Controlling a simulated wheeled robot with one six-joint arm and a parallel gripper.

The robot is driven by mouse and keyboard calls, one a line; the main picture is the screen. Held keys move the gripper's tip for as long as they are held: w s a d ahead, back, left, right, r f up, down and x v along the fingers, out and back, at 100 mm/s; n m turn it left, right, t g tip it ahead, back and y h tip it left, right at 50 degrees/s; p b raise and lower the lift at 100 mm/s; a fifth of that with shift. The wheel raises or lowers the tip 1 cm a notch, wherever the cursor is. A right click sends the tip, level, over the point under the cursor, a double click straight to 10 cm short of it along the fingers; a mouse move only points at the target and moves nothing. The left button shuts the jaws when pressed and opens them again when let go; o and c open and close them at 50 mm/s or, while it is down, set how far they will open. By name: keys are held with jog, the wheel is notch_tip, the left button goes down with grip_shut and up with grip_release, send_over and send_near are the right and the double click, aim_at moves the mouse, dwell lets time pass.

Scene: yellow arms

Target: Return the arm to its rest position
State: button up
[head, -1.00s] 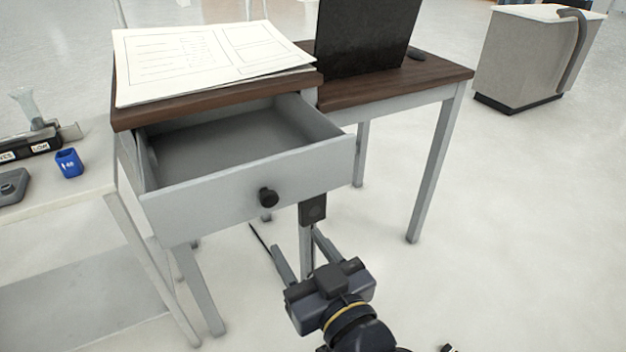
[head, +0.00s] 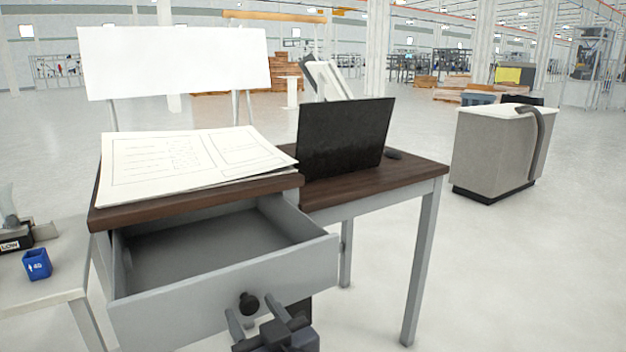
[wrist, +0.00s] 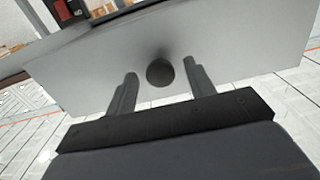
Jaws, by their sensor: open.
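My gripper (head: 264,320) is at the bottom of the head view, in front of the open drawer (head: 225,295). The drawer is grey, pulled out from under the desk top, and looks empty inside. Its round black knob (head: 249,303) is on the front panel. In the wrist view my gripper (wrist: 161,88) is open, with its two fingers apart on either side of the knob (wrist: 160,73) in the picture. Nothing is held between them. Whether the fingertips are level with the knob or short of it, I cannot tell for sure.
The desk (head: 420,181) has a dark wood top with paper sheets (head: 190,163), a black laptop (head: 343,138) and a mouse. A side table with a blue cup (head: 36,264) stands at left. A grey cabinet (head: 495,150) stands at right. Floor between desk and cabinet is clear.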

dwell(0.4)
jog(key=p+v, duration=0.3)
jog(key=v, duration=0.8)
jog(key=b+x, duration=0.3)
jog(key=x, duration=0.8)
jog(key=shift+w+a, duration=0.15)
jog(key=shift+w, duration=0.15)
jog(key=shift+w+a, duration=0.3)
jog(key=shift+w, duration=0.2)
jog(key=shift+d, duration=0.1)
